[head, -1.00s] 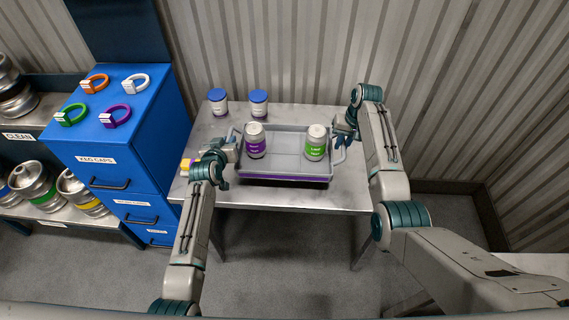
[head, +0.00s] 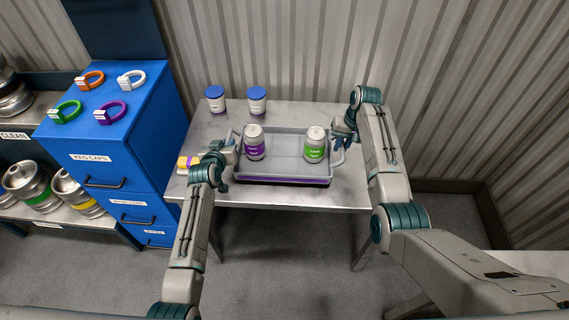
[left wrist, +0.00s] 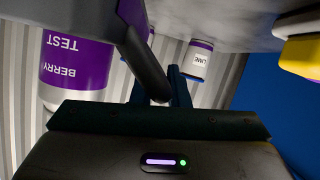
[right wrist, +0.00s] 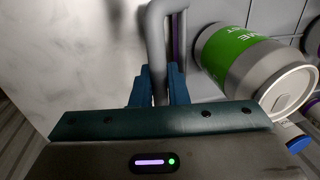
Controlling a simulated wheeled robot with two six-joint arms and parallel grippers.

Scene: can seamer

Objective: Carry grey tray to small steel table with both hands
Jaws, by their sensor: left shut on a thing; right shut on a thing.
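The grey tray (head: 287,152) is over the steel table (head: 330,199); I cannot tell whether it touches the top. It carries an upright purple-labelled can (head: 254,145) at left and an upright green-labelled can (head: 315,148) at right. My left gripper (head: 230,154) is shut on the tray's left handle; in the left wrist view the dark handle bar (left wrist: 145,65) runs between the fingers. My right gripper (head: 342,137) is shut on the tray's right handle, which shows as a grey bar (right wrist: 157,45) in the right wrist view.
Two blue-lidded jars (head: 215,99) (head: 257,100) stand behind the tray. A blue cabinet (head: 165,130) with coloured rings stands at left, beside keg shelves. A pale surface (head: 540,262) shows at lower right.

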